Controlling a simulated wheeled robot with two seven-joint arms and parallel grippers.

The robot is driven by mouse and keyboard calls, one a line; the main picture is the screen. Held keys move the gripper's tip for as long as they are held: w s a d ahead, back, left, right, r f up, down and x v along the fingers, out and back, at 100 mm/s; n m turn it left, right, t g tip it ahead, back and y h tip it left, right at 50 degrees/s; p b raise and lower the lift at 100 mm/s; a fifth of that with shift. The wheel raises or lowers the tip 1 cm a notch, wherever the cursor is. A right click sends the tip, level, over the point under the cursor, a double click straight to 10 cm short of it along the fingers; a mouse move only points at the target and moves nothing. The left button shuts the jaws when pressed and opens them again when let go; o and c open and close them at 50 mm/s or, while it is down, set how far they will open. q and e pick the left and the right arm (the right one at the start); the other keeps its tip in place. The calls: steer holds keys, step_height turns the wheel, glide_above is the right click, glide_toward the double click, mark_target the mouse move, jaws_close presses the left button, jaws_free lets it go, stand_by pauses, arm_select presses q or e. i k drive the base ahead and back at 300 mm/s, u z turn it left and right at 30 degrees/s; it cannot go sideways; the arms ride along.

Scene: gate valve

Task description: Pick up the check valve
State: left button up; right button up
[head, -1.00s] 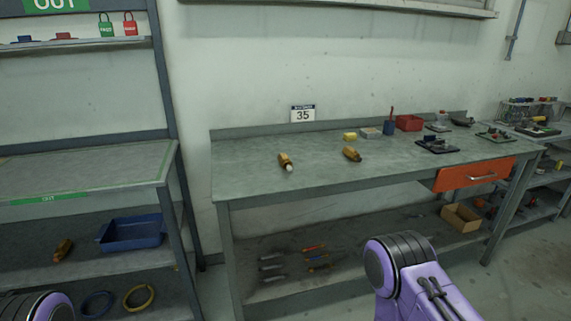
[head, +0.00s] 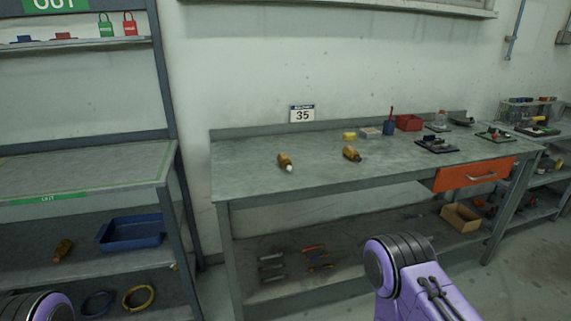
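Two small brass-coloured fittings lie on the grey workbench (head: 250,178) in the head view. The left fitting (head: 284,160) has a white end facing me. The right fitting (head: 352,154) is plain brass with a darker end. A third brass-brown piece (head: 63,250) lies on the left rack's middle shelf. The pieces are too small to tell which one is the check valve. Purple and black parts of my arms show at the bottom left and bottom right. Both of my grippers are out of view, and nothing touches the fittings.
A red bin (head: 409,122), a blue cup (head: 389,128), a yellow block (head: 349,136) and dark trays stand farther right on the bench. An orange drawer (head: 474,174) hangs below it. A blue tray (head: 131,233) sits on the left rack. The bench's left front is clear.

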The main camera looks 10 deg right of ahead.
mark_target(283, 159)
steer(key=z, duration=0.6)
steer(key=i, duration=0.6)
steer(key=z, duration=0.75)
steer(key=i, duration=0.85)
steer(key=u, duration=0.35)
